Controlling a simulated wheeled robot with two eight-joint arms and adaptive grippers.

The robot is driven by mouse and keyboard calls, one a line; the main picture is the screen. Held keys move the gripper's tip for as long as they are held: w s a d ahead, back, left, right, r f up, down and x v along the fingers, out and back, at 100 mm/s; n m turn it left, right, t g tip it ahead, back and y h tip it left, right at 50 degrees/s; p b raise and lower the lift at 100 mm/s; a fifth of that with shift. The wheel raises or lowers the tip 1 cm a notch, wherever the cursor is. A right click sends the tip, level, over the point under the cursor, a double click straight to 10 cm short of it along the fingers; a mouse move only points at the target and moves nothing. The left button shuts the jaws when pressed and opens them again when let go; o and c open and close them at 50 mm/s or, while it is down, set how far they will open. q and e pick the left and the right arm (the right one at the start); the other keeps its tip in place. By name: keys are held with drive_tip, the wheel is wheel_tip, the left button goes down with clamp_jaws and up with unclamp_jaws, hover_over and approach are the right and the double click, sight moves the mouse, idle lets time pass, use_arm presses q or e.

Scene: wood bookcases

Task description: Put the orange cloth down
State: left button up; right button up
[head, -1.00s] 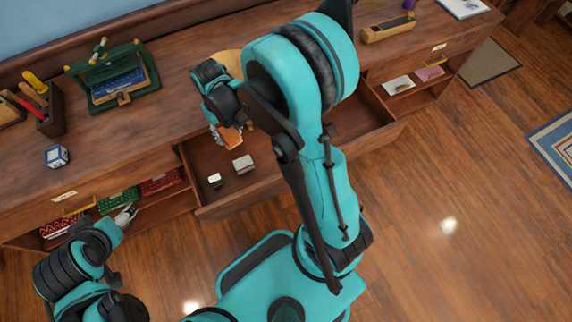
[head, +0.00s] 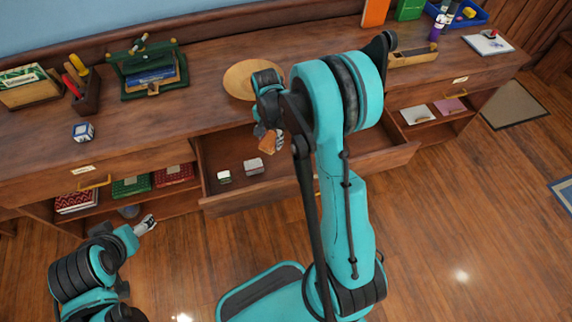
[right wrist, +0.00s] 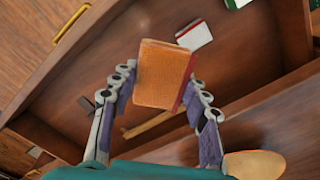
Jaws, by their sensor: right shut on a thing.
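The orange cloth (right wrist: 163,75) looks like a flat, stiff rectangle with a red edge along one side. My right gripper (right wrist: 158,85) is shut on it, with one finger at each side. In the head view the right gripper (head: 269,132) holds the cloth (head: 267,144) over the open drawer (head: 225,199), partly hidden by my arm. A gap below the cloth is hard to judge. My left gripper (head: 146,225) is low at the left, in front of the lower shelf, away from the cloth; its jaws are too small to read.
Two small blocks, one white and red (right wrist: 195,35) and one white and green (head: 224,177), lie in the drawer. A wooden stick (right wrist: 153,124) lies there too. A round wooden plate (head: 238,80) stands on the counter behind. The drawer's left part has bare floor.

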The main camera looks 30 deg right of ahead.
drive_tip(key=w+d+f+m+b, duration=0.2)
drive_tip(key=d+f+m+b, duration=0.2)
drive_tip(key=d+f+m, duration=0.4)
drive_tip(key=b, duration=0.3)
hover_over(285, 161)
drive_tip(key=shift+m, duration=0.3)
wheel_tip(285, 161, down, 7)
drive_tip(key=shift+w+d, duration=0.1)
wheel_tip(285, 161, down, 4)
drive_tip(key=shift+r+b, duration=0.1)
drive_tip(key=shift+b, duration=0.85)
drive_tip(key=shift+r, duration=0.1)
drive_tip(key=o, duration=1)
